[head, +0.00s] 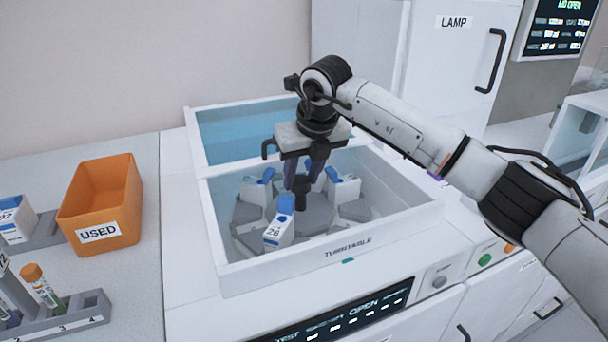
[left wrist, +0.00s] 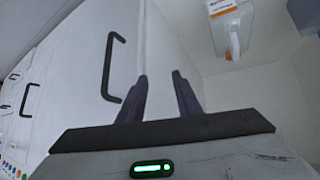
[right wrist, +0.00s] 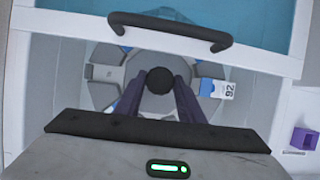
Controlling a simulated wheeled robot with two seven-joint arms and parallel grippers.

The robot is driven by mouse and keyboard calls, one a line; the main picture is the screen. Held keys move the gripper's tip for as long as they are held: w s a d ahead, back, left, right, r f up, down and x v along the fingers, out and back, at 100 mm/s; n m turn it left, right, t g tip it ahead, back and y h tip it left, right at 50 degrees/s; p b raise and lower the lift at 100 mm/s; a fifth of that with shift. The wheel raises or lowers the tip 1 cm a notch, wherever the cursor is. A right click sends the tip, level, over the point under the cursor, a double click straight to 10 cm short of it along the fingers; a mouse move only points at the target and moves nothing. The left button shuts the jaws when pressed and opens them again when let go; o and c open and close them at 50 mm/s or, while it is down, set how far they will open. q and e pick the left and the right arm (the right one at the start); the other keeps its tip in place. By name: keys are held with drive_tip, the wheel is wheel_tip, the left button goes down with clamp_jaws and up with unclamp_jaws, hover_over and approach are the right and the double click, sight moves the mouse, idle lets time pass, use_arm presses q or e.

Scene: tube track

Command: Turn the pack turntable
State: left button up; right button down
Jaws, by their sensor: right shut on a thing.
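The pack turntable (head: 318,212) is a grey segmented disc inside a white open-topped box labelled TURNTABLE. A black knob (right wrist: 160,80) rises at the disc's centre. My right gripper (head: 302,184) points down into the box and is shut on this knob, one finger on each side. My left gripper (left wrist: 163,80) is open and empty in front of white cabinet fronts; it is out of the head view.
A black handle (right wrist: 170,30) crosses near the box's back edge, by a blue-tinted panel (head: 245,132). An orange USED bin (head: 100,205) and tube racks (head: 75,315) stand on the left counter.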

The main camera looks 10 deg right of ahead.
idle(0.3)
drive_tip(key=c, duration=1.5)
unclamp_jaws()
drive_tip(key=shift+o, duration=0.2)
drive_tip(key=shift+r, duration=0.15)
drive_tip(key=a+v, duration=0.1)
drive_tip(key=v, duration=0.9)
drive_tip(key=shift+d, duration=0.4)
drive_tip(key=shift+r, duration=0.1)
